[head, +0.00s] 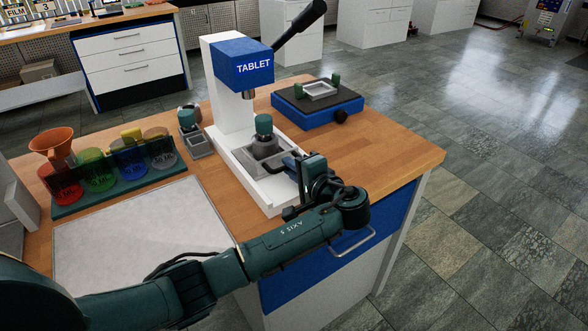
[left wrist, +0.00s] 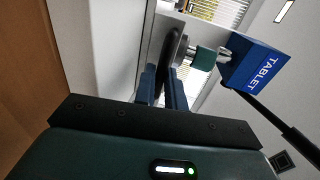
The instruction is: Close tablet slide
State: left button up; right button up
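The tablet press has a blue head marked TABLET (head: 246,66), a white column and a black lever (head: 303,27) raised to the upper right; its head also shows in the left wrist view (left wrist: 255,68). Its white base (head: 277,192) carries a grey slide with a die (head: 265,148) and a green knob (head: 264,124) below the head. My left gripper (head: 292,164) is at the front right of the slide. In the left wrist view, its two blue fingers (left wrist: 163,88) stand slightly apart with a dark curved part between or just behind them. Contact is unclear. My right gripper is out of view.
A blue press base with a dark plate (head: 318,101) stands at the back right. A rack of coloured beakers (head: 112,171), an orange funnel (head: 52,144) and a pale mat (head: 135,235) lie left. A small grey fixture (head: 193,135) is beside the column. The wooden right corner is clear.

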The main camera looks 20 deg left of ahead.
pick_arm(q)
jog(key=o, duration=0.4)
jog(key=shift+d, duration=0.1)
jog(key=v, duration=1.3)
jog(key=shift+b, duration=0.4)
